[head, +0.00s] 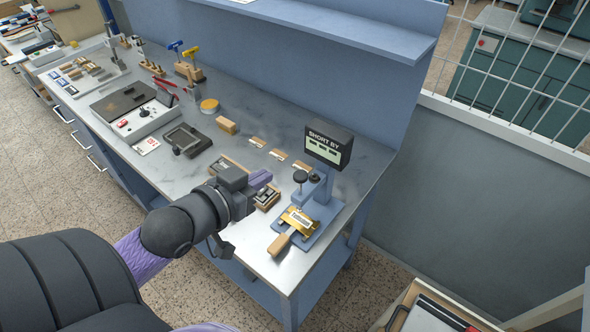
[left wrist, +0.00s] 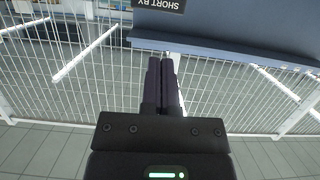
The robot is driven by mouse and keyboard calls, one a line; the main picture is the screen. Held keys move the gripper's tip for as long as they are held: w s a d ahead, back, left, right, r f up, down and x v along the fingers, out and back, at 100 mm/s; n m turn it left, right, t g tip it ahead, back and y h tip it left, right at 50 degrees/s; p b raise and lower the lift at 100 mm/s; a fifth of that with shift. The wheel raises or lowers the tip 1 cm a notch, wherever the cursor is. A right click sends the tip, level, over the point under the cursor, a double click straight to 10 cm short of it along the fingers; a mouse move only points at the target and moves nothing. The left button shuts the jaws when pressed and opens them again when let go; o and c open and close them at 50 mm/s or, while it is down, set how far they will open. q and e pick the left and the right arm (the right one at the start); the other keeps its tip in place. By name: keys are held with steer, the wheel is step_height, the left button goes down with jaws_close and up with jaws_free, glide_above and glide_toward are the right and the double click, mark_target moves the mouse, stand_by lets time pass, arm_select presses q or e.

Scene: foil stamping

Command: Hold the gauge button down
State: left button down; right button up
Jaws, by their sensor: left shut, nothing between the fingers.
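The gauge is a blue-grey stand (head: 320,210) with a black display box (head: 328,146) reading "SHORT BY" at the right end of the bench. A black round knob (head: 300,176) stands on its left side; I cannot tell whether this is the button. A gold plate with a white label (head: 297,219) lies on its base. My left gripper (head: 262,179) is shut and empty, its purple fingers left of the knob and apart from it in the picture.
Small wooden trays (head: 267,197) and labelled blocks (head: 280,154) lie left of the gauge. A wooden handle (head: 278,244) sticks out at its front. A blue back panel and shelf (head: 340,30) rise behind the bench.

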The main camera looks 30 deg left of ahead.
arm_select(q)
steer(key=b, duration=0.1)
glide_above(296, 178)
step_height(296, 178, down, 3)
steer(key=shift+r, duration=0.1)
step_height(296, 178, down, 3)
steer(key=shift+s+r+b, duration=0.1)
steer(key=shift+b, duration=0.3)
steer(key=shift+f, duration=0.6)
steer(key=shift+s, duration=0.1)
